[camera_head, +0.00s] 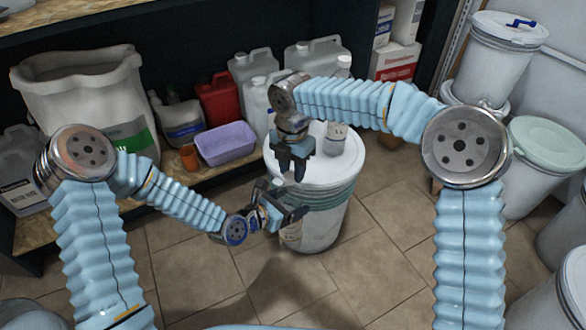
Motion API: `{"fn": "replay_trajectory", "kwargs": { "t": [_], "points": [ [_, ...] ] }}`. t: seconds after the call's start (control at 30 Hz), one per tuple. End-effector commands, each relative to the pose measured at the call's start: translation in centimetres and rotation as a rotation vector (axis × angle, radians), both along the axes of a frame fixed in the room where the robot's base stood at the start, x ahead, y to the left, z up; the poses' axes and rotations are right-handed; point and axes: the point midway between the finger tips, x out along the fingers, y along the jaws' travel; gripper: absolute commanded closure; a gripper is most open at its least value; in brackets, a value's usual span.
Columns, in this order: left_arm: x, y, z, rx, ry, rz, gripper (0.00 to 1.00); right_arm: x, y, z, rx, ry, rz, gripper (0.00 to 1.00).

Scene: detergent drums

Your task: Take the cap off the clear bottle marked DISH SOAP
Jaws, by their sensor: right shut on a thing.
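A small clear bottle with a pale label (335,138) stands upright on the lid of a white drum (317,172). My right forearm crosses in front of its upper part, so its top is hidden and I cannot read the label. My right gripper (292,170) points down just left of the bottle, over the drum lid. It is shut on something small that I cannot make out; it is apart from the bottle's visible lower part. My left gripper (290,202) is open and looks empty, lower down in front of the drum's side.
A lilac tub (227,144) and an orange cup (189,157) stand on the shelf at the left, with a red jug (219,100) and several white jugs behind. White drums line the right side, one with a green lid (546,137). The tiled floor in front is clear.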

Motion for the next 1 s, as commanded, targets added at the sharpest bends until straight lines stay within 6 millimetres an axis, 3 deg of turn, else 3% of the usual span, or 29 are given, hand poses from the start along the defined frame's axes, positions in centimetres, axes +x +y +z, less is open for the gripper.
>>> {"fn": "replay_trajectory", "kwargs": {
  "t": [0.6, 1.0],
  "points": [
    [0.0, 0.0, 0.0, 0.000, 0.000, -0.001, 1.00, 0.0, 0.0, 0.0, 0.000, -0.001, -0.005, 1.00],
    [0.0, 0.0, 0.0, 0.000, 0.000, -0.001, 1.00, 0.0, 0.0, 1.2, 0.002, -0.001, -0.006, 1.00]
  ]
}}
